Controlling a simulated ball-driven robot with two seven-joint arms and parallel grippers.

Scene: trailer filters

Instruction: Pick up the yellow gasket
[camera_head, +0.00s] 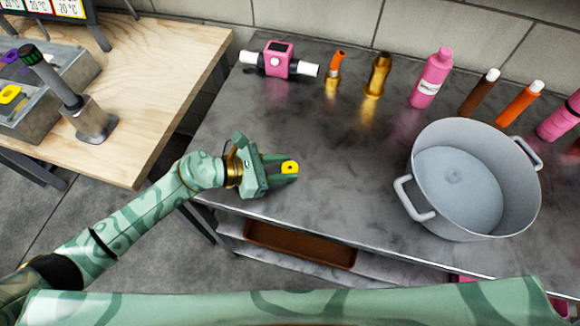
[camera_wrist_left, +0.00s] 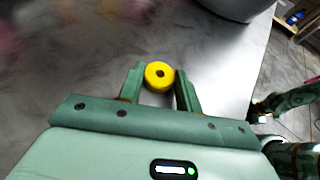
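The yellow gasket (camera_head: 290,167) is a small thick ring with a dark hole. It sits between the fingertips of my left gripper (camera_head: 284,169), above the front left part of the grey metal table (camera_head: 330,145). In the left wrist view the gasket (camera_wrist_left: 159,76) fills the gap between the two green fingers (camera_wrist_left: 160,82), which touch it on both sides. Its height over the table is hard to tell.
A large grey pot (camera_head: 467,180) stands on the right. A pink device (camera_head: 278,60), bottles, including a pink one (camera_head: 431,78), and tubes line the back. A wooden table (camera_head: 150,75) on the left bears a grey tray (camera_head: 28,122) and a dark-handled tool (camera_head: 62,88). The metal table's middle is clear.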

